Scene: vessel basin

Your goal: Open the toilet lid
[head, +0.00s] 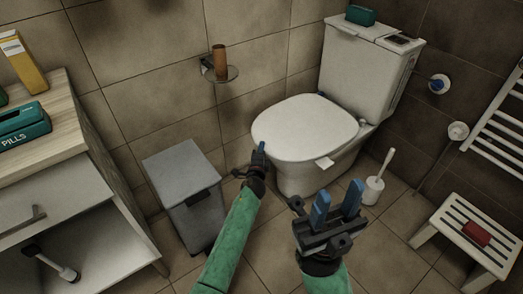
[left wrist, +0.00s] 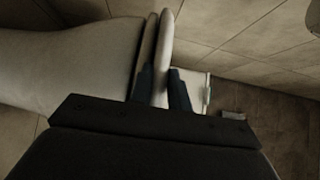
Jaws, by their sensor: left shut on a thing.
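The white toilet (head: 320,165) stands against the back wall, and its lid (head: 305,125) lies down over the bowl. My left gripper (head: 260,149) is at the lid's front left edge. In the left wrist view, the gripper's two dark fingers (left wrist: 163,88) are shut on the lid's edge (left wrist: 165,50), one on each side. The seat edge (left wrist: 147,38) and the bowl (left wrist: 80,65) show to the left of the lid. My right gripper (head: 337,203) has blue fingers that stand apart with nothing between them, in front of the toilet.
A grey bin (head: 182,170) stands left of the toilet. A toilet brush (head: 376,184) stands right of it. A white slatted stool (head: 462,230) with a red item is at the right. A wooden-topped cabinet (head: 60,130) is at the left. Floor between bin and stool is open.

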